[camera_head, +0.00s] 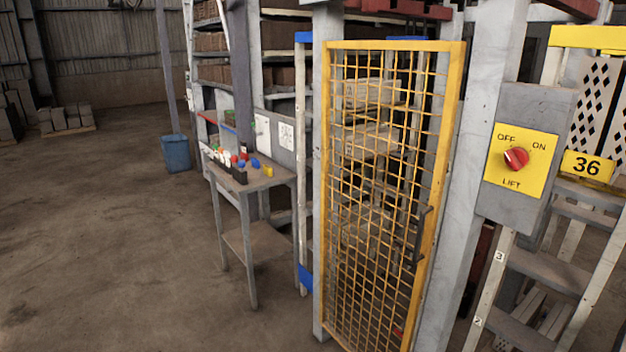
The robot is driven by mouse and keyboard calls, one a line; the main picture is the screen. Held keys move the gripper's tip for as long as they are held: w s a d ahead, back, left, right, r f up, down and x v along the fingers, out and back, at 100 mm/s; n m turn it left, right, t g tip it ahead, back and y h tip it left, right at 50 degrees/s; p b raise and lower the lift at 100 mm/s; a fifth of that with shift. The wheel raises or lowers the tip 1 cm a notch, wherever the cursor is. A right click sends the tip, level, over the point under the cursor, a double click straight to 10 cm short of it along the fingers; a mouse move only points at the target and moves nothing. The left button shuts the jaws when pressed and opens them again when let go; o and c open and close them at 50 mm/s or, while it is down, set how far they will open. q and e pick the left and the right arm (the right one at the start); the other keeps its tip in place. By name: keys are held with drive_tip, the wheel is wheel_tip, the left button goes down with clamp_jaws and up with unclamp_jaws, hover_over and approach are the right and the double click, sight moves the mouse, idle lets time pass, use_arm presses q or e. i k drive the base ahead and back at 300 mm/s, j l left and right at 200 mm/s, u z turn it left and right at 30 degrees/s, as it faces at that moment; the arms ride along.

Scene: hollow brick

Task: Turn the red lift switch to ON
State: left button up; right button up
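The red lift switch (516,158) is a round knob on a yellow plate (522,181) marked OFF, ON and LIFT. The plate sits on a grey box (553,107) fixed to a light post at the right. OFF is at the upper left of the knob and ON at the upper right. A pale mark on the knob seems to lie toward the upper left, on the OFF side, but it is small. Neither of my grippers shows in the head view.
A yellow mesh gate (458,130) with a dark handle (421,236) stands left of the switch post. A ladder-like rack with a yellow 36 sign (587,166) is at the right. A small table (262,181) and a blue bin (175,153) stand left; open floor lies beyond.

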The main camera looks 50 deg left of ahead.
sight(516, 158)
drive_tip(key=j+u, duration=0.2)
drive_tip(key=j, duration=0.35)
drive_tip(key=j+u, duration=0.15)
drive_tip(key=j, duration=0.45)
drive_tip(key=j+u, duration=0.2)
drive_tip(key=j, duration=0.35)
drive_tip(key=i+j+u, duration=0.2)
drive_tip(key=j, duration=0.4)
drive_tip(key=j+u, duration=0.2)
drive_tip(key=j, duration=0.35)
